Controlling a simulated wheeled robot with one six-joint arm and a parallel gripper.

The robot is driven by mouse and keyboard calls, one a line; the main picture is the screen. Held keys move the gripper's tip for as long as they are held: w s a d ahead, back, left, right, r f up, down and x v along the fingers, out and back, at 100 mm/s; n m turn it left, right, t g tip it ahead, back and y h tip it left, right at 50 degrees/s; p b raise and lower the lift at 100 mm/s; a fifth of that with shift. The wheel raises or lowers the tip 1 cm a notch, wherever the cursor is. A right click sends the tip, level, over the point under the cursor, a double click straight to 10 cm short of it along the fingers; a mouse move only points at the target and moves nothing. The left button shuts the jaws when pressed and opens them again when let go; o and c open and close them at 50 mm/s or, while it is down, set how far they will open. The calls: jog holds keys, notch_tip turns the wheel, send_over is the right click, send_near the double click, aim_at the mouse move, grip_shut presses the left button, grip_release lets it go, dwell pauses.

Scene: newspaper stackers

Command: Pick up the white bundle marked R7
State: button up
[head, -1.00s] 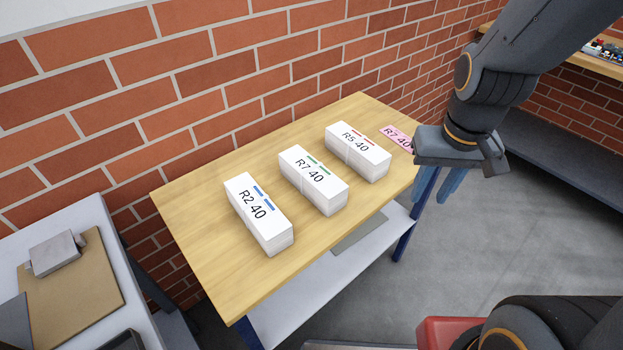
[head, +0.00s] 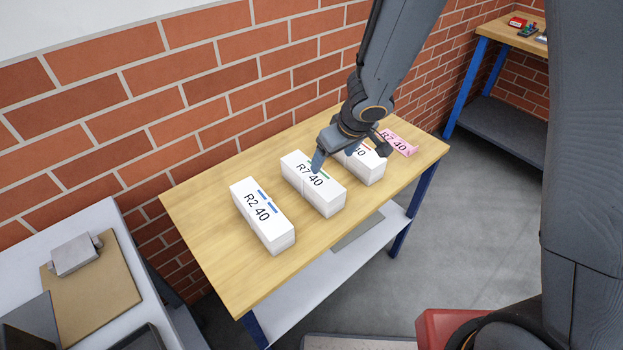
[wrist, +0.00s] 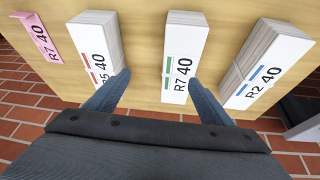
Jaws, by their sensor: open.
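The white bundle marked R7 40 (head: 318,186) with green marks lies on the wooden table, between two other white bundles. It also shows in the wrist view (wrist: 184,58), ahead of the fingers. My gripper (head: 334,163) is open and empty, over the table near the far end of the R7 bundle. In the wrist view my right fingertip (wrist: 196,84) is close to the bundle's near end, and the left one is by the R5 bundle (wrist: 98,42). I cannot tell the height of the fingers above the bundles.
The R2 bundle (head: 262,216), with blue marks, lies left of R7. A pink R7 40 piece (head: 399,142) lies at the table's right end. A brick wall runs behind the wooden table (head: 215,262). A grey-white side table (head: 110,215) stands left.

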aim_at(312, 174)
jog(key=a, duration=0.2)
jog(key=s+a+f+n, duration=0.1)
jog(key=shift+f+g+y, duration=0.1)
jog(key=shift+g+y, duration=0.2)
jog(key=shift+s+a+f, duration=0.1)
jog(key=shift+a+f, duration=0.1)
jog(key=shift+a, duration=0.05)
jog(key=shift+b+x, duration=2.4)
jog(key=shift+x, duration=1.45)
jog(key=shift+a+r, duration=0.1)
jog(key=shift+r, duration=0.05)
jog(key=c, duration=1.8)
jog(key=shift+w, duration=0.25)
grip_shut()
jog(key=shift+r, duration=0.1)
